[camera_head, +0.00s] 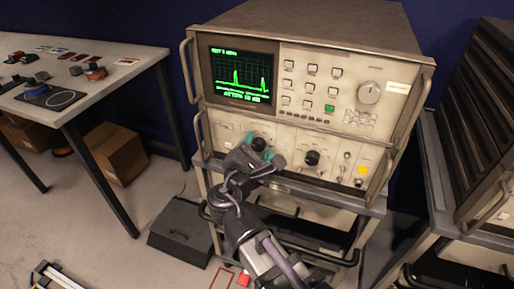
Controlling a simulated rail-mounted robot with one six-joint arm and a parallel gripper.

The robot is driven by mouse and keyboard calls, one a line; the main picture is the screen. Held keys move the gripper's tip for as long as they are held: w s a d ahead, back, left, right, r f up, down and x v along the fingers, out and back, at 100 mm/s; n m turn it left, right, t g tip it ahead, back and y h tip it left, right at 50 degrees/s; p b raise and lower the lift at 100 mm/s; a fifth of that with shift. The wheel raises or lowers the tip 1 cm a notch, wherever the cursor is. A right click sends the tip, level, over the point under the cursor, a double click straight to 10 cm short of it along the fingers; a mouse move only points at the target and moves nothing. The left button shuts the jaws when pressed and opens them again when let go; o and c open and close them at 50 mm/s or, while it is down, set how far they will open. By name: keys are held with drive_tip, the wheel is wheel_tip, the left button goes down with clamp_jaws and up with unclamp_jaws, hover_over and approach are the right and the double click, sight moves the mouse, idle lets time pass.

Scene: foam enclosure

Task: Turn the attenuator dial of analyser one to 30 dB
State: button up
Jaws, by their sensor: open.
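Analyser one (305,60) appears to be the beige instrument with a lit green screen (239,75) standing on a cart. The screen shows a trace and a bottom line that seems to read ATTEN with a dB figure too blurred to tell. Two black dials sit on its lower panel, a left dial (259,144) and a middle dial (312,157). Their labels are unreadable, so I cannot tell which is the attenuator dial. My gripper (264,150) is open, its teal fingertips in front of and around the left dial. Whether they touch it is unclear.
A large grey knob (369,92) and a push-button block are on the upper panel. Metal handles (190,72) stick out at the analyser's sides. A workbench (118,83) stands left, another rack unit (490,130) right. A dark box (181,228) lies on the floor.

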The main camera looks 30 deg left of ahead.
drive_tip(key=shift+w, duration=0.1)
drive_tip(key=c, duration=0.9)
drive_tip(key=shift+m, duration=0.4)
drive_tip(key=m, duration=0.3)
drive_tip(key=shift+m, duration=0.4)
drive_tip(key=m, duration=0.3)
drive_tip(key=shift+f+m, duration=0.1)
drive_tip(key=shift+m, duration=0.2)
drive_tip(key=m, duration=0.3)
drive_tip(key=shift+m, duration=2.3)
